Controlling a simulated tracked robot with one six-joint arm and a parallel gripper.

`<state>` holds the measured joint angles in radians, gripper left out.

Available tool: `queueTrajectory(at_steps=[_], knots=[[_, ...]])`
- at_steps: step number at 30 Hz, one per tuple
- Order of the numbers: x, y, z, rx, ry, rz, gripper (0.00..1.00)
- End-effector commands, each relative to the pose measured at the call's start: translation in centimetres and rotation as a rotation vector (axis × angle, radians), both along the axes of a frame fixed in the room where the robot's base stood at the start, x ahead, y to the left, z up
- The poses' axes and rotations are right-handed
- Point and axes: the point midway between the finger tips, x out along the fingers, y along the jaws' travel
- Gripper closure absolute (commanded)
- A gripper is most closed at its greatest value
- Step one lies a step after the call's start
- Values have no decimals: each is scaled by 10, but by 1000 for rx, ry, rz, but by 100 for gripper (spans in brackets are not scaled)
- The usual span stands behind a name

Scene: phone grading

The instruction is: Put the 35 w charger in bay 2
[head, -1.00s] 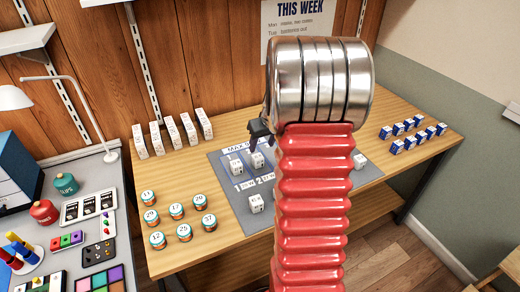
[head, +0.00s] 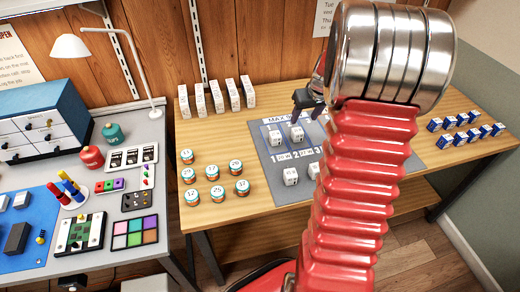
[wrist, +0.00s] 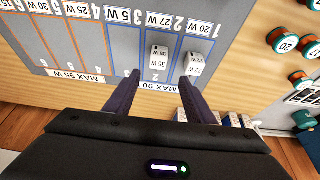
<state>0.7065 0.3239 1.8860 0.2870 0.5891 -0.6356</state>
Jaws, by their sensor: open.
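The 35 W charger (wrist: 158,58) is a small white block, standing in a blue-outlined bay of the grey mat (wrist: 85,50) that appears to be bay 2. My gripper (wrist: 161,76) is open in the wrist view, with fingertips apart on either side of this charger's near end; no contact is visible. A second white charger (wrist: 194,64) stands in bay 1, beside the right finger. In the head view, my gripper (head: 308,100) is above and behind the bay 2 charger (head: 297,133) and the bay 1 charger (head: 275,137). My arm hides part of the mat.
Two white chargers (head: 290,176) stand on the mat's front part, the right one partly behind my arm. Numbered round tins (head: 213,172) stand left of the mat, white boxes (head: 216,97) behind, and blue-and-white boxes (head: 462,120) at right. Bare wood (head: 225,225) lies in front.

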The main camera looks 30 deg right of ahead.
Motion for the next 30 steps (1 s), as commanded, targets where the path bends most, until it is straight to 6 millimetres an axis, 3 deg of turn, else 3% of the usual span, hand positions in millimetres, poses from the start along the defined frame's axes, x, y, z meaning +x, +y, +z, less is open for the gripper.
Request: queueTrajectory(at_steps=[5, 13, 23, 30], knots=[[2, 32, 22, -2, -8, 26, 50], [-8, 114, 71, -6, -21, 85, 50], [-44, 207, 115, -8, -38, 150, 50], [-83, 264, 134, -11, -52, 194, 50]])
